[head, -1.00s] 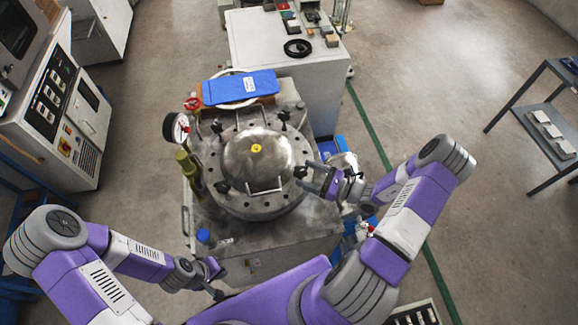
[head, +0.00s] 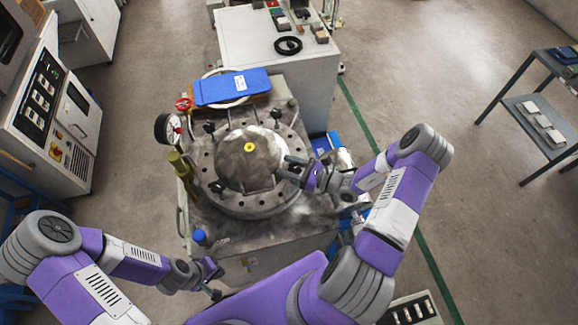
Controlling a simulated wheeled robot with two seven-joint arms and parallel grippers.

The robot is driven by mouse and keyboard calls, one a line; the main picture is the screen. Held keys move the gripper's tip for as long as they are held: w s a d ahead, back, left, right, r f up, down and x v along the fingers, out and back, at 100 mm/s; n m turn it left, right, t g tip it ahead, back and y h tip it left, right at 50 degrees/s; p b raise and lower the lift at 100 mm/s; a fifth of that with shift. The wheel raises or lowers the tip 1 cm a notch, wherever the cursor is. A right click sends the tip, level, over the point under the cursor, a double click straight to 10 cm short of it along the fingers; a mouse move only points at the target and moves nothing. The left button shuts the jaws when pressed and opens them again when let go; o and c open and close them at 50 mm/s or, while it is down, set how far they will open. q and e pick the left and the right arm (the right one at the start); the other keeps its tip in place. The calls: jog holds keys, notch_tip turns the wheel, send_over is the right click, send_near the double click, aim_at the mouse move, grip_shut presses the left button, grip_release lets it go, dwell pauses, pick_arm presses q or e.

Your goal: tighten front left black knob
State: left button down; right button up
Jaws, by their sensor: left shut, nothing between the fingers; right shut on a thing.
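The round metal lid (head: 232,160) has a domed centre with a yellow cap (head: 249,147) and black knobs around its rim. The front left black knob (head: 217,186) is at the lid's lower left, with no gripper at it. My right gripper (head: 286,168) is at the lid's right side, shut on what appears to be the front right black knob, which its fingers mostly hide. My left gripper (head: 217,283) is shut and empty, low in front of the machine and apart from the lid.
A pressure gauge (head: 167,129), a red valve wheel (head: 184,104) and a brass fitting (head: 180,165) stand along the machine's left side. A blue case (head: 232,87) lies behind the lid. A blue cap (head: 199,236) stands at the front left corner.

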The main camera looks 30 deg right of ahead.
jog(key=m+t+h+p, duration=0.2)
jog(key=h, duration=0.1)
jog(key=shift+d+r+m, duration=0.1)
jog(key=shift+r+m, duration=0.05)
jog(key=shift+m, duration=0.15)
jog(key=m+h+p, duration=0.1)
jog(key=h, duration=0.1)
jog(key=m+t+h+p, duration=0.1)
jog(key=m+h+p, duration=0.1)
jog(key=m+t+h+p, duration=0.1)
jog(key=h+p, duration=0.1)
jog(key=shift+w+d+h, duration=0.15)
jog(key=shift+d+h, duration=0.15)
jog(key=shift+h, duration=0.1)
jog(key=shift+d+m+g+h+p, duration=0.2)
jog(key=shift+m+h+p, duration=0.75)
jog(key=shift+h, duration=0.55)
jog(key=shift+d+m+g+h+p, duration=0.1)
jog(key=shift+d+m+h+p, duration=0.1)
jog(key=shift+m+h+p, duration=1.05)
jog(key=shift+h+b, duration=0.25)
jog(key=shift+b, duration=0.15)
jog(key=o, duration=1)
